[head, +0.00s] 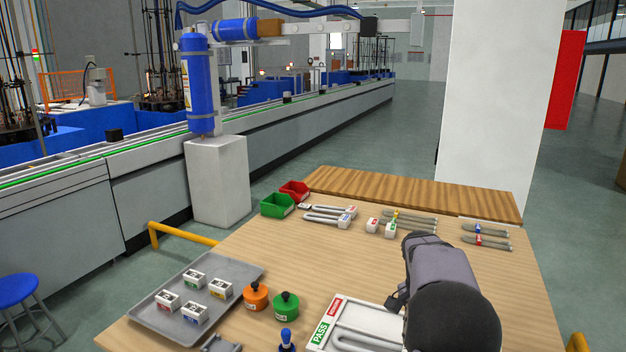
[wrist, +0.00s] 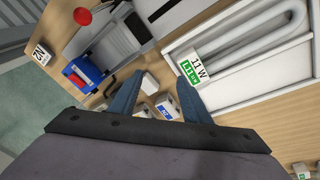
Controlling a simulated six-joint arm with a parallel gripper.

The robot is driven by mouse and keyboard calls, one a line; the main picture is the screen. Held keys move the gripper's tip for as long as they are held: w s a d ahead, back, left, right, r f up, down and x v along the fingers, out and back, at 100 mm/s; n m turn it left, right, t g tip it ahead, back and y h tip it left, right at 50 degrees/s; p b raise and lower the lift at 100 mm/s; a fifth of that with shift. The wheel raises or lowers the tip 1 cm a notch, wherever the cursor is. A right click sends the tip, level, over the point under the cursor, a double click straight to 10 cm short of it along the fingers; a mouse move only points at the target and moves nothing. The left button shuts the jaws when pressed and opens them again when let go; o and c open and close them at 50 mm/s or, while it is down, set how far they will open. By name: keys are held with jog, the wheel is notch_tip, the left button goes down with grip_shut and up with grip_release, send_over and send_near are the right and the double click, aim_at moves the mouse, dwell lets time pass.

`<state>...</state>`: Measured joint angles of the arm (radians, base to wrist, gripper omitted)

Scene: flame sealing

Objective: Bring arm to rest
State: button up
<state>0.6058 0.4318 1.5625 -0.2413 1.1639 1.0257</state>
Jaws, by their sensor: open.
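My gripper (wrist: 161,77) is open in the wrist view, its two blue-grey fingers apart with nothing held between them. Small white blocks (wrist: 165,106) on the table show beyond the gap. In the head view my dark arm comes in over the table's (head: 375,260) front right; my fingers are hidden there. A white tray (head: 372,318) with red and green PASS labels lies left of my arm, a U-shaped tube in it. In the wrist view a U-shaped tube (wrist: 255,42) with an 11 W label lies in a white tray to the right of the fingers.
A blue and grey device (wrist: 92,80) with a red knob (wrist: 82,16) stands left of my fingers. A metal tray (head: 235,272) holds several small blocks. Orange (head: 256,298) and green (head: 286,307) stamps stand beside it. Green (head: 277,206) and red (head: 295,190) bins and tubes are at the back.

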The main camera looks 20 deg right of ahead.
jog(key=s+a+n, duration=0.1)
jog(key=a+n, duration=0.2)
jog(key=a, duration=0.3)
jog(key=a+f+n+t, duration=0.1)
jog(key=a+n, duration=0.2)
jog(key=a, duration=0.4)
jog(key=s+a+f+n+y+p, duration=0.1)
jog(key=a+n, duration=0.3)
jog(key=a, duration=0.2)
jog(key=shift+s+a+f, duration=0.15)
jog(key=shift+s+a, duration=0.15)
jog(key=shift+a, duration=0.05)
jog(key=s+a+f+n+y, duration=0.1)
jog(key=s+a+f+n, duration=0.2)
jog(key=s+a+n, duration=0.4)
jog(key=s+a, duration=0.2)
jog(key=a, duration=0.1)
jog(key=shift+f+n+t+p, duration=0.2)
jog(key=shift+n+t+p, duration=0.1)
jog(key=shift+p, duration=0.05)
jog(key=shift+a, duration=0.1)
